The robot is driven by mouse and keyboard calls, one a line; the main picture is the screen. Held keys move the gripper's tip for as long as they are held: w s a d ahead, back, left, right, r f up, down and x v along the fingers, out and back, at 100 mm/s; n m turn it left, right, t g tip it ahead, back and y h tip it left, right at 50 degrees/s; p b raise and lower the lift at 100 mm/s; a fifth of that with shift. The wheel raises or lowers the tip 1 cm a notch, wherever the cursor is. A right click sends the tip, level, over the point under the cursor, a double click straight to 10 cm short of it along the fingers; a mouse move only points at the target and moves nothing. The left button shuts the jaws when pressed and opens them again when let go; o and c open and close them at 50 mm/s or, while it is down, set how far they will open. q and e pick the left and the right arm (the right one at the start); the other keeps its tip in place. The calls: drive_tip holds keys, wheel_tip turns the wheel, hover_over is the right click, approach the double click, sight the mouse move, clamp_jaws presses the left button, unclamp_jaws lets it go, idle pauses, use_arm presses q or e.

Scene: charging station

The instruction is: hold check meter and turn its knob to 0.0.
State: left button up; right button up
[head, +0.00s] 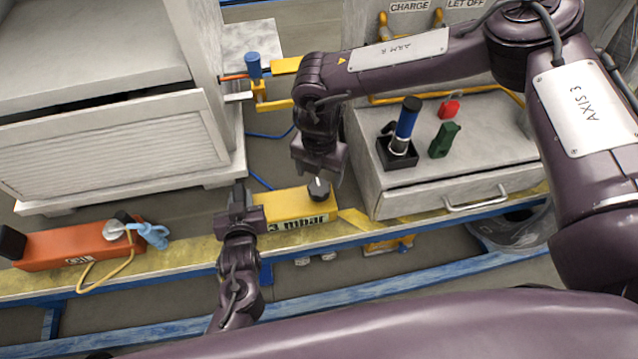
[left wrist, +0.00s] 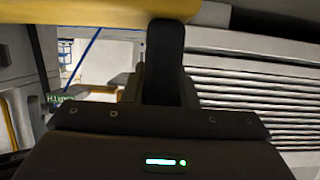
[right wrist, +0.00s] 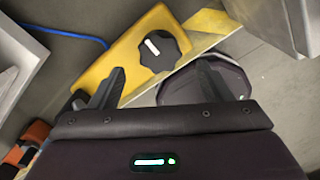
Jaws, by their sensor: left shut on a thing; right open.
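The check meter is a yellow box (head: 285,207) with a label ending in "mbar", at the yellow-striped bench edge in the head view. Its black knob (head: 319,188) is at its right end. In the right wrist view the knob (right wrist: 160,50) carries a white pointer mark; no scale reading can be made out. My left gripper (head: 240,200) is shut on the meter's left end; the yellow body (left wrist: 75,18) fills the top left of the left wrist view. My right gripper (head: 319,162) is open above the knob, its fingers apart and not touching it.
An orange device (head: 75,246) with a blue clip (head: 152,234) and cable lies to the left. A grey drawer unit (head: 460,165) stands right, bearing a blue-black cylinder in a holder (head: 398,152), a green item (head: 444,140) and a red item (head: 450,107). A louvred cabinet (head: 110,150) stands at left.

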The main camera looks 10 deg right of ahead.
sight(319, 187)
wheel_tip(319, 187, down, 6)
drive_tip(key=shift+r, duration=0.15)
drive_tip(key=c, duration=1)
